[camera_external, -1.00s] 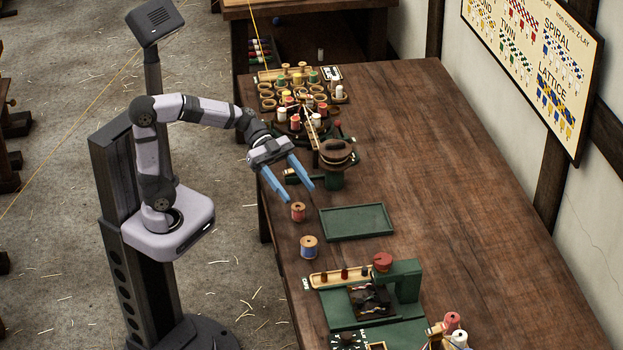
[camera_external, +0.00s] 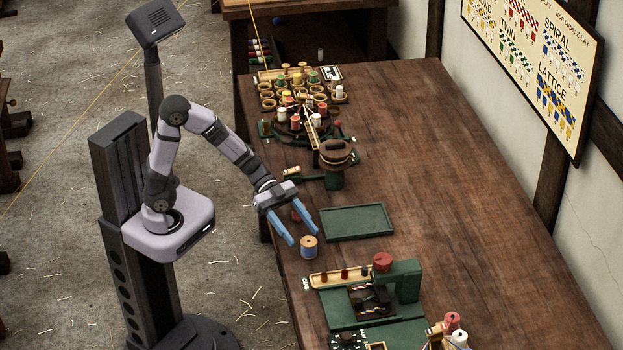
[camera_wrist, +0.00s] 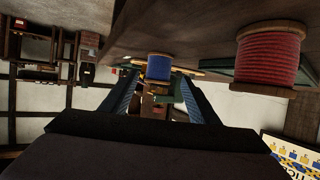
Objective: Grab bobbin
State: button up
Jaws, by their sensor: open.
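Two bobbins stand near the table's left edge. The blue bobbin (camera_external: 308,248), with pale wooden ends, stands upright and in the open. The red bobbin (camera_external: 296,215) is mostly hidden behind my gripper. My gripper (camera_external: 304,239) is open and empty, its two blue fingers pointing toward the blue bobbin. In the wrist view, the blue bobbin (camera_wrist: 159,67) shows between the fingers, farther out than their tips. There the red bobbin (camera_wrist: 268,55) looms large at the upper right, outside the fingers. I cannot tell whether a finger touches either bobbin.
An empty green tray (camera_external: 357,222) lies right of the bobbins. A green machine (camera_external: 403,281) with a wooden peg strip (camera_external: 340,277) stands nearer the front. A rack of bobbins (camera_external: 300,88) and a winder (camera_external: 336,157) stand behind. The right part of the table (camera_external: 450,180) is clear.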

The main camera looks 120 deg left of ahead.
aim_at(309, 246)
jog(key=shift+b+x, duration=0.55)
jog(key=shift+x, duration=1.5)
jog(key=shift+w+d+f, duration=0.3)
jog(key=shift+w+d, duration=0.05)
jog(key=shift+w, duration=0.15)
jog(key=c, duration=1)
